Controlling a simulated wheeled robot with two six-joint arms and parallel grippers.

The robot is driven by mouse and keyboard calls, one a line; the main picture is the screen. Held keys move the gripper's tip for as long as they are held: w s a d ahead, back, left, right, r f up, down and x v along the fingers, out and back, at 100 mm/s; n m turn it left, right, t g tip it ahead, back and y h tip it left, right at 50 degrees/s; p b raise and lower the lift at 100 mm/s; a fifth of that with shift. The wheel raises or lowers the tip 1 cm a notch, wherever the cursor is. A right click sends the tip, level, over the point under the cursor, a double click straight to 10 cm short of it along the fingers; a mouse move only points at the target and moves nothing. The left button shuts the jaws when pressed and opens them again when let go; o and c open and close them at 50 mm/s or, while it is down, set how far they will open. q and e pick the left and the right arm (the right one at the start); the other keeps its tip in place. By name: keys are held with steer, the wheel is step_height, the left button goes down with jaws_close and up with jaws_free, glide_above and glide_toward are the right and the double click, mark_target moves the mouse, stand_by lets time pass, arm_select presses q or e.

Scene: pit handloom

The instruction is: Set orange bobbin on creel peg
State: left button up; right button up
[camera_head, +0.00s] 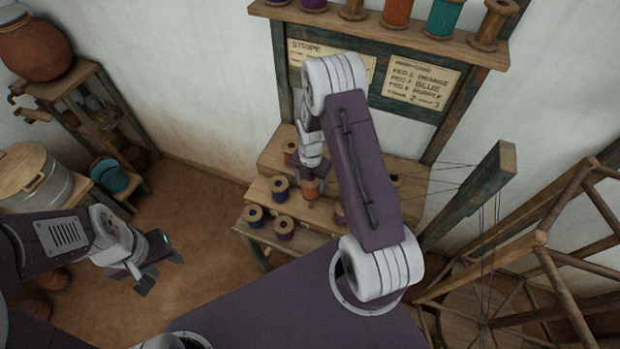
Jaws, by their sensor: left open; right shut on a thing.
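My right gripper (312,174) is shut on the orange bobbin (310,189), over the stepped wooden creel (262,190). My own arm hides part of the grip and the creel behind it. I cannot tell whether the bobbin touches the creel or a peg. A dark blue bobbin (280,189) stands just left of it, with a blue bobbin (255,216) and a purple bobbin (284,227) on the lower step. My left gripper (158,274) is open and empty over the floor at the left.
A wall shelf (470,49) holds several bobbins, one orange, above a card listing peg colours (416,86). A wooden post (470,193) with strings and a wooden reel frame (560,270) stand at the right. A pot and small shelves are at the left.

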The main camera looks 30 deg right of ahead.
step_height(320, 180, down, 6)
steer(key=b, duration=0.4)
steer(key=shift+w+r, duration=0.1)
step_height(320, 180, down, 3)
steer(key=b, duration=0.2)
steer(key=shift+r+b, duration=0.1)
steer(key=shift+b, duration=0.3)
steer(key=shift+f+b, duration=0.65)
steer(key=shift+f, duration=0.3)
steer(key=o, duration=1.5)
steer(key=shift+o, duration=0.4)
